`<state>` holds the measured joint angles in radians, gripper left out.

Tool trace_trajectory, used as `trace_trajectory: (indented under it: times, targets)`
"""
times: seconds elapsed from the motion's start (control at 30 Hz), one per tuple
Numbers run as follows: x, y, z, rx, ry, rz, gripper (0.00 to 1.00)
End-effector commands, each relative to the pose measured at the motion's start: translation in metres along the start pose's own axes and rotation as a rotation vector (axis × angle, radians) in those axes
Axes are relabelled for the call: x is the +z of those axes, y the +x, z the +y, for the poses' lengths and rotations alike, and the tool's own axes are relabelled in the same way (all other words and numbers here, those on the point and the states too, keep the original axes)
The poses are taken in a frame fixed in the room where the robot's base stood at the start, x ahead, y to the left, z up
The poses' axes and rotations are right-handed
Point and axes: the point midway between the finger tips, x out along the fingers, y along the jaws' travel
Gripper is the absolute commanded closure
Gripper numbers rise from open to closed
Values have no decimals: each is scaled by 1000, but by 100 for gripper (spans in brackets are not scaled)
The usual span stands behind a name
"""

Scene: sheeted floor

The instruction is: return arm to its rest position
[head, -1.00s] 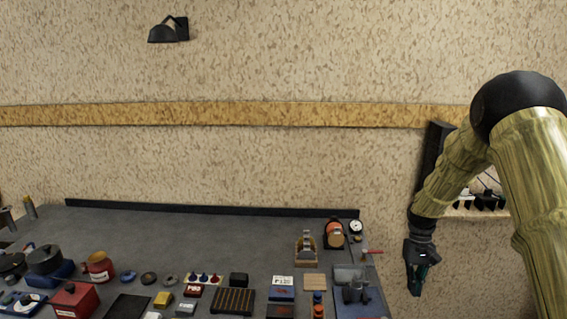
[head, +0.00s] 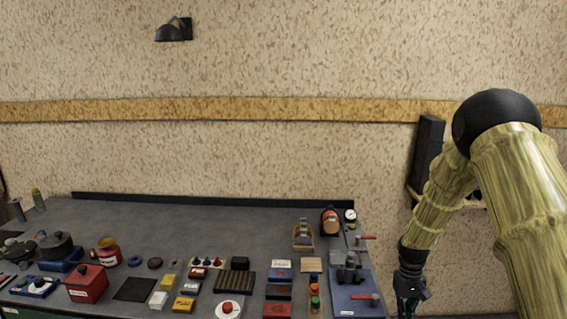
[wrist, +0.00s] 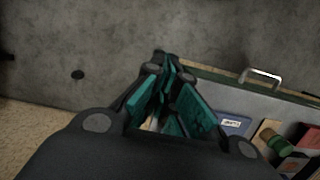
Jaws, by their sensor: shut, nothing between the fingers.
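My gripper (head: 409,303) hangs from my arm at the lower right of the head view, right of the workbench's right edge. Its fingertips are close to the bottom of that picture. In the wrist view, my gripper (wrist: 168,75) shows dark links and teal pads, with the fingers brought together and nothing between them. It touches none of the bench items that I can see.

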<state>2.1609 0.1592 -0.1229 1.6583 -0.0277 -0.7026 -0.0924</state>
Motion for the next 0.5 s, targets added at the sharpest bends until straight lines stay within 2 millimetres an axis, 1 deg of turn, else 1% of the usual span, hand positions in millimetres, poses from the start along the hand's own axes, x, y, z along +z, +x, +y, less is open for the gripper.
trace_trajectory:
  times: [0.03,0.07,0.17,0.27,0.3,0.37,0.4,0.47,0.5]
  targets:
    - [6,18,-3,1,-1,0,100]
    - [10,27,-5,2,-2,2,100]
    - [24,62,-13,5,-6,14,100]
    - [46,108,-24,7,-12,27,100]
    - [58,128,-29,8,-15,35,100]
    - [77,158,-36,10,-17,47,100]
    - [91,177,-41,10,-19,55,100]
    - [113,204,-48,11,-22,69,100]
    - [129,221,-53,11,-24,77,100]
